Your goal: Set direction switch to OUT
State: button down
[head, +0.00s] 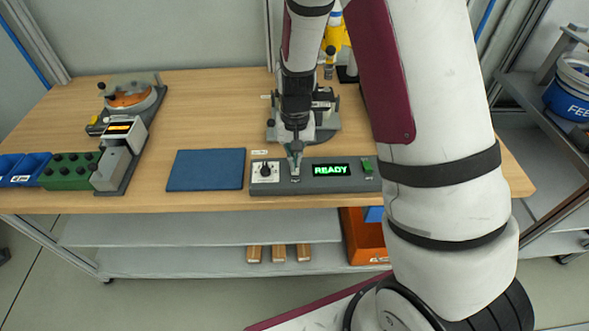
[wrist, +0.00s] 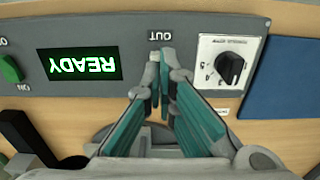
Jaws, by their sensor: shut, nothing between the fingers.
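The grey control panel (head: 318,186) lies along the front edge of the wooden table. My gripper (head: 296,176) points down over it, between the dial and the READY display. In the wrist view, which shows the panel upside down, my gripper (wrist: 161,58) has its fingertips together just beside the OUT label (wrist: 159,36). The direction switch is not clearly visible; the fingertips cover the area beside that label. I cannot tell whether the fingertips touch the panel or which way the switch is set.
The panel has a black dial (head: 265,170), a green READY display (head: 332,170) and a green rocker switch (head: 368,166). A blue mat (head: 206,170) lies to the left. A green box with black knobs (head: 69,171) and blue bins (head: 22,170) stand farther left.

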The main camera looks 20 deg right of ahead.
jog(key=shift+f+b, duration=0.4)
jog(key=shift+f, duration=0.75)
dwell(0.9)
jog(key=shift+r, duration=0.1)
jog(key=shift+r+p, duration=1.45)
jog(key=shift+r, duration=2)
jog(key=s+r+n+t, duration=0.1)
jog(key=s+r, duration=0.3)
jog(key=r, duration=0.4)
jog(key=s+r+n+t, duration=0.1)
jog(key=s+r+t, duration=0.1)
jog(key=s+r, duration=0.45)
jog(key=s+r+t, duration=0.1)
jog(key=s+r, duration=0.2)
jog(key=r, duration=0.6)
jog(key=s+r+n+t, duration=0.1)
jog(key=s+r, duration=0.3)
jog(key=s, duration=0.6)
jog(key=shift+r+n+t, duration=0.15)
jog(key=shift+n+t, duration=0.15)
